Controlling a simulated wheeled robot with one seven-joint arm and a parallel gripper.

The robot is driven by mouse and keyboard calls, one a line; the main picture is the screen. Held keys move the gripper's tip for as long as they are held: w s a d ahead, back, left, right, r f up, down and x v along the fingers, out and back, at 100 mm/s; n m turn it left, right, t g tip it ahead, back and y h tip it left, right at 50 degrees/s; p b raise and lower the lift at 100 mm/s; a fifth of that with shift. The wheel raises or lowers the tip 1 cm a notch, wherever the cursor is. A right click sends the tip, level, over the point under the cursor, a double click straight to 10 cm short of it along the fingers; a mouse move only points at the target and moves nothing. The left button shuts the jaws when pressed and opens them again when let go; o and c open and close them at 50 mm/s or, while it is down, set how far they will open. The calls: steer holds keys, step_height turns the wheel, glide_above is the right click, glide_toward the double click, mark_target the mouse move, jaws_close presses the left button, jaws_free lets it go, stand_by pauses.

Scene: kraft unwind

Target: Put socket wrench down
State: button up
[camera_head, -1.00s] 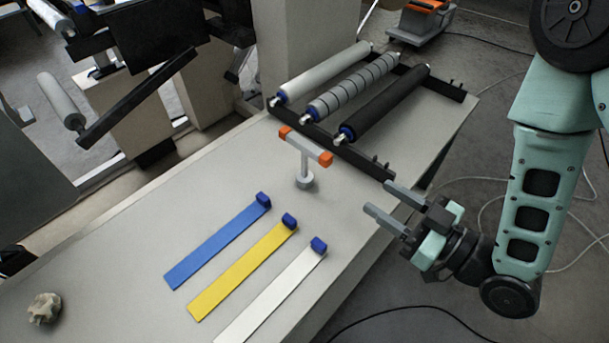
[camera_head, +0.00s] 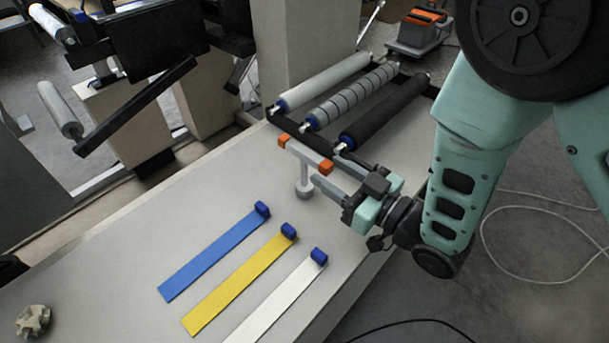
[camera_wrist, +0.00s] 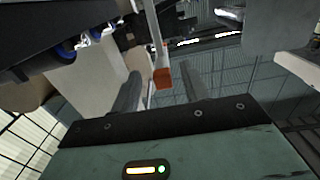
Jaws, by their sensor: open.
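The socket wrench (camera_head: 304,170) stands upright on the table, a grey T-shape with orange ends on its crossbar and a round grey base. My gripper (camera_head: 316,172) is open, with its fingers reaching in from the right around the upper part of the wrench in the head view. In the wrist view, the wrench's bar with an orange end (camera_wrist: 162,76) shows between the two open fingers (camera_wrist: 160,88). I cannot tell whether either finger touches it.
A black rack with three rollers (camera_head: 350,101) lies behind the wrench. Blue (camera_head: 213,254), yellow (camera_head: 240,281) and white (camera_head: 277,302) strips with blue blocks lie in front. A beige knobbed piece (camera_head: 33,320) sits at the lower left.

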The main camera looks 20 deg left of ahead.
mark_target(311, 159)
steer(key=x, duration=0.2)
steer(key=p+x, duration=0.1)
steer(key=x, duration=0.1)
steer(key=shift+a+r+p, duration=0.2)
steer(key=shift+a+p, duration=0.1)
steer(key=shift+a, duration=0.05)
steer(key=shift+w+a, duration=0.25)
steer(key=shift+a, duration=0.2)
jaws_close()
